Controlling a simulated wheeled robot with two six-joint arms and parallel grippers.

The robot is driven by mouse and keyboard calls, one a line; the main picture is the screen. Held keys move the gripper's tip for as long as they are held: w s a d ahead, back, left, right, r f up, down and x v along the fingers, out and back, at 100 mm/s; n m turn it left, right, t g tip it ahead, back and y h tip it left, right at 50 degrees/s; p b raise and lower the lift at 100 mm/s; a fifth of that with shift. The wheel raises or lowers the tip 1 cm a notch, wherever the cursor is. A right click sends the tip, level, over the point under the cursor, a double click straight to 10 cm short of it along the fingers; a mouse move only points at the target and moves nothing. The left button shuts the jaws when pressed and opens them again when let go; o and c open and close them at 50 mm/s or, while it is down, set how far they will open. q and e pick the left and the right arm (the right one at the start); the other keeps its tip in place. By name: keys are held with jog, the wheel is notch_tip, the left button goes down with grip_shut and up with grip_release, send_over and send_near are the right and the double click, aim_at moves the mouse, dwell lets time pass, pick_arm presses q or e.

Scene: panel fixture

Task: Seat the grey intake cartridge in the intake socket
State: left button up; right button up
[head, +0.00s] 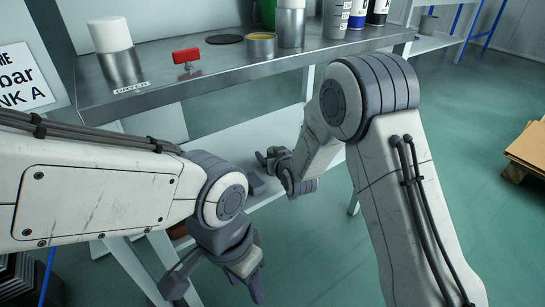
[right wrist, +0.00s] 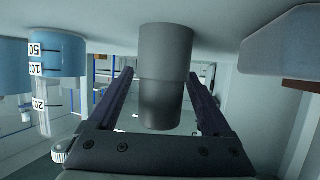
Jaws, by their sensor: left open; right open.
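A grey two-tone cylinder, which looks like the intake cartridge (right wrist: 164,60), fills the middle of the right wrist view. My right gripper (right wrist: 160,76) is open, with one finger on each side of it and visible gaps at both sides. In the head view my right gripper (head: 263,161) is in front of and below the bench edge in the picture; the cartridge cannot be made out clearly there. My left gripper (head: 215,292) is open and empty, low in front of the bench. I cannot identify the intake socket in either view.
The metal bench (head: 215,72) holds a white-topped cylinder (head: 110,36), a red handle (head: 186,56), a dark disc (head: 225,39), a yellow-rimmed tin (head: 261,45), a grey canister (head: 291,24) and bottles (head: 358,13). A pale lower shelf (head: 240,135) lies beneath. Blue marked containers (right wrist: 58,58) stand left in the wrist view.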

jog(key=shift+w, duration=0.1)
grip_shut()
jog(key=c, duration=0.8)
grip_release()
grip_shut()
jog(key=shift+r+p, duration=2.1)
jog(key=shift+r, duration=0.5)
notch_tip(320, 180, up, 5)
jog(key=p, duration=0.3)
jog(key=shift+p, duration=0.4)
